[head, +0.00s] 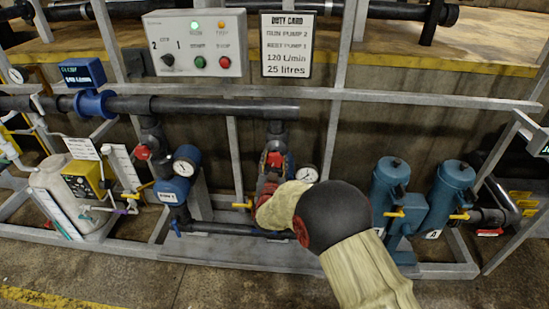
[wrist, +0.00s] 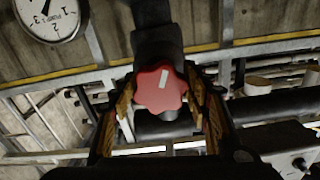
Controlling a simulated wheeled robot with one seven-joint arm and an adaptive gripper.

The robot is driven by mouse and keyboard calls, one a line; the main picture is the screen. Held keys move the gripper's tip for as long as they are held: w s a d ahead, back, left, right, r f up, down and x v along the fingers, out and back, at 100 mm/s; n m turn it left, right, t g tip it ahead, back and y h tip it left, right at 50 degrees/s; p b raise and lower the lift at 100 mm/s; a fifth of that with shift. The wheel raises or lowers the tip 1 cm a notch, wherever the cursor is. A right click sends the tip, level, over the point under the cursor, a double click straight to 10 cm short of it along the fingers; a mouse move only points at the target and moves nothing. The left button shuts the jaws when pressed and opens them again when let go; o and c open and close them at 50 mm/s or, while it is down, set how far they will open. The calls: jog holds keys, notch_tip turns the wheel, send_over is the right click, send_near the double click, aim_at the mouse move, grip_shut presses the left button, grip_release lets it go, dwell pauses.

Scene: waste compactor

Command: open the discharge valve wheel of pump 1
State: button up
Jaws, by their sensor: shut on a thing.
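A red lobed valve wheel (wrist: 160,89) with a white mark sits on a dark vertical pipe in the wrist view. My gripper (wrist: 162,100) is shut on this wheel, with one finger on each side of it. In the head view, my arm reaches the right-hand pump's pipe, where a red wheel (head: 275,159) shows just beyond my wrist. My arm hides most of that pump and the fingers. Another red wheel (head: 142,152) is on the left pump's pipe. The left blue pump (head: 172,190) has a label too small to read surely.
A pressure gauge (head: 307,173) stands close to my wrist on the right; a gauge (wrist: 52,18) also shows in the wrist view. A dark header pipe (head: 200,105) runs above. Blue filter housings (head: 388,190) stand at right. A control panel (head: 195,43) and duty card (head: 287,45) are above.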

jog(key=n+p, duration=0.3)
jog(key=n, duration=0.4)
jog(key=shift+d+f, duration=0.1)
jog(key=n+p, duration=0.3)
jog(key=n, duration=0.3)
jog(key=shift+n, duration=0.4)
jog(key=n+p, duration=0.2)
jog(key=n, duration=0.2)
jog(key=n+p, duration=0.1)
jog(key=n, duration=0.3)
jog(key=shift+d+p, duration=0.1)
jog(key=shift+p, duration=0.2)
jog(key=shift+n, duration=0.4)
jog(key=o, duration=0.8)
jog(key=shift+c, duration=0.2)
jog(key=o, duration=0.4)
